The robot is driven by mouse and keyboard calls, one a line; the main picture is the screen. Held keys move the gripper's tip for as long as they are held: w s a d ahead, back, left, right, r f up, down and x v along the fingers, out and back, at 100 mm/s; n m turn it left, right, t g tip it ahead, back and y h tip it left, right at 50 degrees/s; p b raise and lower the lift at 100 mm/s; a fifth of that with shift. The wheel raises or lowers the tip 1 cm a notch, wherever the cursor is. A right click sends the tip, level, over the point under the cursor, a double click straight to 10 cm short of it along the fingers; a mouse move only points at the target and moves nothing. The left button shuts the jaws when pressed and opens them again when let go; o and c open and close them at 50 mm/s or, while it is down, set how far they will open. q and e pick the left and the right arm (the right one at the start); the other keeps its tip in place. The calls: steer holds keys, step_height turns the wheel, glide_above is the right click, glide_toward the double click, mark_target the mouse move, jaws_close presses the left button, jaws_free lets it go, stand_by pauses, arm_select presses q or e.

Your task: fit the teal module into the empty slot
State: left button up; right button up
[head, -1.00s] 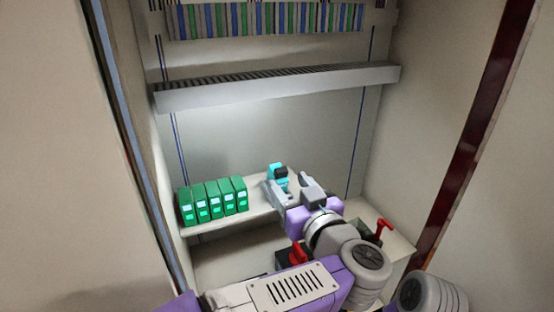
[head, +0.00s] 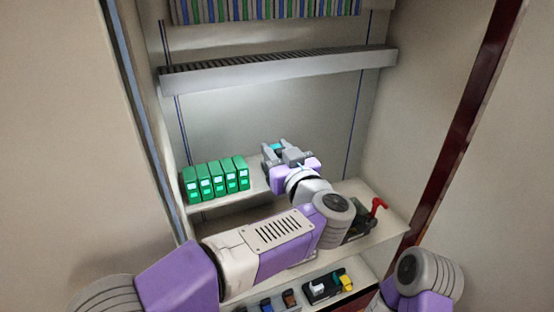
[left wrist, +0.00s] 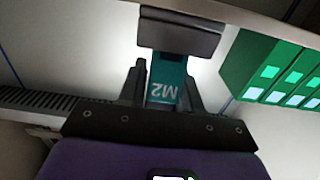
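The teal module (left wrist: 165,85), marked M2, sits between the fingers of my left gripper (left wrist: 165,95) in the left wrist view, with a dark block at its far end. In the head view only a small teal patch (head: 278,148) shows between the fingers of my left gripper (head: 286,155). The gripper is shut on it, at the back of the shelf, right of a row of several green modules (head: 215,180) and apart from them. The empty slot cannot be made out; my gripper and arm cover part of the shelf. My right gripper is out of view.
A red-handled switch (head: 377,205) stands on the shelf (head: 395,222) at right. A lower shelf holds small dark parts and a yellow one (head: 344,279). A grey slotted rail (head: 280,73) crosses above. Cabinet walls close both sides.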

mark_target(274, 145)
arm_select(q)
steer(key=shift+s, duration=0.15)
jaws_close()
step_height(274, 145, up, 9)
steer(key=shift+r+p, duration=0.2)
steer(key=shift+p, duration=0.65)
steer(key=shift+w+a+r+g, duration=0.15)
steer(key=shift+w+g, duration=0.1)
steer(key=shift+g, duration=0.05)
steer(key=shift+w+a+g+p, duration=0.1)
steer(key=shift+w+g+p, duration=0.05)
steer(key=shift+g+p, duration=0.3)
steer(key=shift+w+a+f+g+h+p, duration=0.1)
steer(key=shift+w+f+g+h+p, duration=0.15)
steer(key=shift+f+g+h+p, duration=0.3)
steer(key=shift+w+f+g+h, duration=0.1)
steer(key=shift+f+g+h, duration=0.15)
steer(key=shift+f+g, duration=0.2)
